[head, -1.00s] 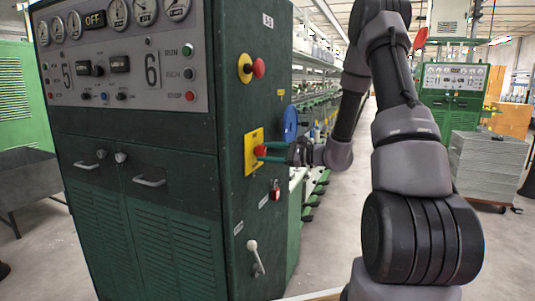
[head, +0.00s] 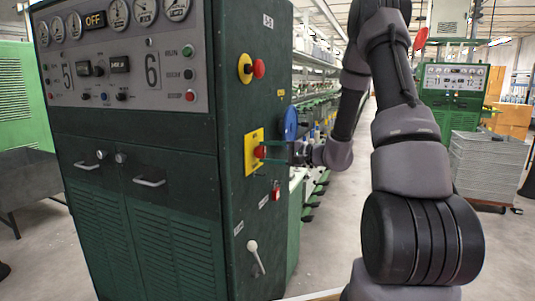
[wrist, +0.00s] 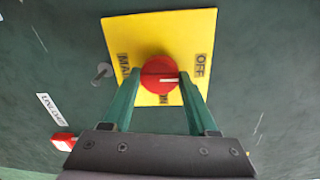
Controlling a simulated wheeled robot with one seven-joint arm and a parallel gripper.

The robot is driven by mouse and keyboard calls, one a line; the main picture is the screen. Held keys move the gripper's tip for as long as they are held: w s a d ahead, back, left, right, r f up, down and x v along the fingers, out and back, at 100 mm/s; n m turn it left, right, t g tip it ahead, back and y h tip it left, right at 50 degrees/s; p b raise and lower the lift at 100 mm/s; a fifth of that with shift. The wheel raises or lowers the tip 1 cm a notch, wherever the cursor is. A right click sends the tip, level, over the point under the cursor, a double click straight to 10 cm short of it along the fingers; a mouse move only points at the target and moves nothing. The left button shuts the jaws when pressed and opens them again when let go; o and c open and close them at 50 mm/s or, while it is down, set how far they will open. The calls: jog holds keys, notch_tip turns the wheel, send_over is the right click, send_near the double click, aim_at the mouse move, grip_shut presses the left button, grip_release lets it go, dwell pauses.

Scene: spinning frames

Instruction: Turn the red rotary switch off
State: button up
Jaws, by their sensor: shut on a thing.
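The red rotary switch (wrist: 156,68) sits on a yellow plate (wrist: 194,28) on the dark green cabinet's side. In the wrist view its white mark points right, towards a spot just below the OFF label (wrist: 201,65). An ON label (wrist: 164,98), partly hidden, lies below the knob, and another label lies to its left. The switch also shows in the head view (head: 260,152). My gripper (wrist: 159,76) has its two green fingers on either side of the knob, shut on it. In the head view my gripper (head: 266,151) reaches the switch from the right.
A red padlock (head: 276,191) and a white lever (head: 255,257) are below. The cabinet's display (head: 95,19) reads OFF. The aisle floor is open.

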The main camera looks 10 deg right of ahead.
dwell(0.4)
jog(key=o, duration=1.4)
jog(key=v, duration=1.1)
jog(key=shift+a, duration=0.1)
